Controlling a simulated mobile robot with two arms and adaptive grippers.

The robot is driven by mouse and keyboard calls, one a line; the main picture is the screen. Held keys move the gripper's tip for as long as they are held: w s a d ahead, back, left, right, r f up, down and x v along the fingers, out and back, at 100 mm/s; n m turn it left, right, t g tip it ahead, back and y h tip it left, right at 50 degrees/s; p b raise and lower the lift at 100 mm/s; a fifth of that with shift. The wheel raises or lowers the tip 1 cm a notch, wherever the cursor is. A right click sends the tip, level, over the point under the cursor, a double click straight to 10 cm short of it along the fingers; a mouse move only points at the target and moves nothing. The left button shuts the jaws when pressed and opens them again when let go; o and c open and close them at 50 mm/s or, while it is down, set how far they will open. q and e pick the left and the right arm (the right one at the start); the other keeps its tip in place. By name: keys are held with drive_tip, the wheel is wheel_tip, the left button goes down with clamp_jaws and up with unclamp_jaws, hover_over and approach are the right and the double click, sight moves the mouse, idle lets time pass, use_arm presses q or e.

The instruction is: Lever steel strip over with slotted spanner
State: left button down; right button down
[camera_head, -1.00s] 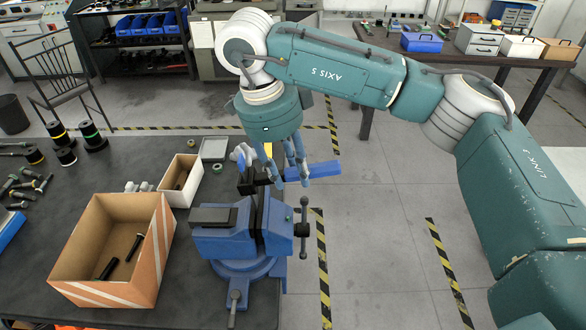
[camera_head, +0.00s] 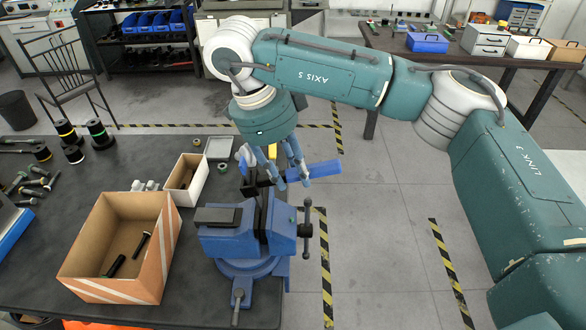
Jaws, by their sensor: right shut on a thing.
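My right gripper (camera_head: 293,180) comes down above the back right of the blue bench vise (camera_head: 238,240). Its blue-grey fingers are shut on a tool with a wide blue handle (camera_head: 322,170), seemingly the slotted spanner, which sticks out to the right past the table edge. Its dark head (camera_head: 252,190) shows left of the fingers, close above the vise jaws. A narrow dark upright piece (camera_head: 264,205) at the jaws may be the steel strip; whether the slot sits around it I cannot tell. The fingers hide part of the tool. My left gripper is out of view.
On the dark workbench (camera_head: 60,245) stand an open cardboard box (camera_head: 160,250) with dark bolts, a small white box (camera_head: 198,188), a grey tray (camera_head: 219,148) and several dark spools (camera_head: 98,133). The vise's screw handle (camera_head: 306,230) juts out right.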

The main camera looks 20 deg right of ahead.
drive_tip(key=shift+a+r+p, duration=0.2)
drive_tip(key=shift+a+p, duration=0.1)
drive_tip(key=shift+f, duration=0.1)
drive_tip(key=shift+a+r+h+p, duration=0.2)
drive_tip(key=shift+h+p, duration=0.1)
drive_tip(key=shift+p, duration=0.15)
drive_tip(key=shift+w+a, duration=0.1)
